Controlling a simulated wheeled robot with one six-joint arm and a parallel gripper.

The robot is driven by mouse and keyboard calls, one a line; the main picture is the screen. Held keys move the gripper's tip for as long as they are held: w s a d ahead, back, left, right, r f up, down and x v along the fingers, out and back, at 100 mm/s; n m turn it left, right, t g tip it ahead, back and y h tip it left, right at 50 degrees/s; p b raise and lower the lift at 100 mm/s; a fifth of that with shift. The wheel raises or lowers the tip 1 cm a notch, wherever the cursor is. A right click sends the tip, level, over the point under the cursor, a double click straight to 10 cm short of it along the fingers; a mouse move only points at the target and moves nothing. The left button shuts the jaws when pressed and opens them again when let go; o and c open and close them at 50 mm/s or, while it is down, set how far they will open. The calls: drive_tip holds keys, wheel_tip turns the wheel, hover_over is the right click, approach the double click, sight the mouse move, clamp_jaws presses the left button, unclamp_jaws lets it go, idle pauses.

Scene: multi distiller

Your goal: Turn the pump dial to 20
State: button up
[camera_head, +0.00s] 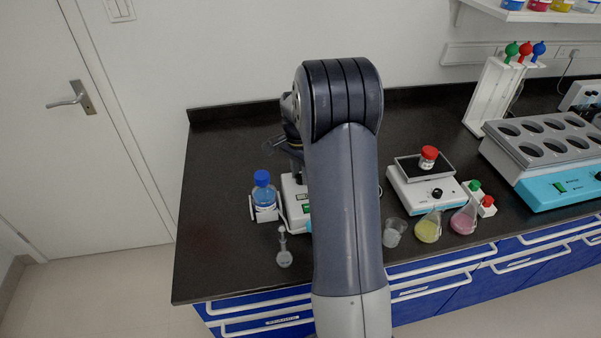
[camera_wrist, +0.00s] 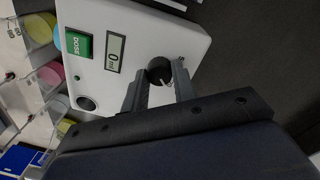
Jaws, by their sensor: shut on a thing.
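The pump is a white box (camera_wrist: 135,28) in the wrist view, with a green DOSE button (camera_wrist: 79,44) and a small display (camera_wrist: 115,53) that appears to read 0. Its black dial (camera_wrist: 160,68) sits between the two grey fingers of my gripper (camera_wrist: 158,82), which is shut on it. A pale mark shows on the dial, but I cannot read its setting. In the head view the pump (camera_head: 294,190) is mostly hidden behind my arm, and the fingers are out of sight there.
A blue-capped bottle (camera_head: 263,190) stands just left of the pump, with a small flask (camera_head: 284,256) in front. The bench's left end (camera_head: 215,230) is clear.

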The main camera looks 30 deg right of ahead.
sight(299, 175)
idle(0.5)
drive_tip(key=o, duration=1)
drive_tip(key=shift+r, duration=0.1)
drive_tip(key=r, duration=0.7)
drive_tip(key=r+b, duration=0.1)
drive_tip(key=r, duration=0.2)
drive_tip(key=shift+w+a+r, duration=0.1)
drive_tip(key=shift+w+r, duration=0.15)
drive_tip(key=shift+r, duration=0.05)
drive_tip(key=f, duration=0.7)
drive_tip(key=f+p, duration=0.1)
drive_tip(key=f, duration=0.2)
drive_tip(key=shift+s+f, duration=0.25)
drive_tip(key=shift+f, duration=0.15)
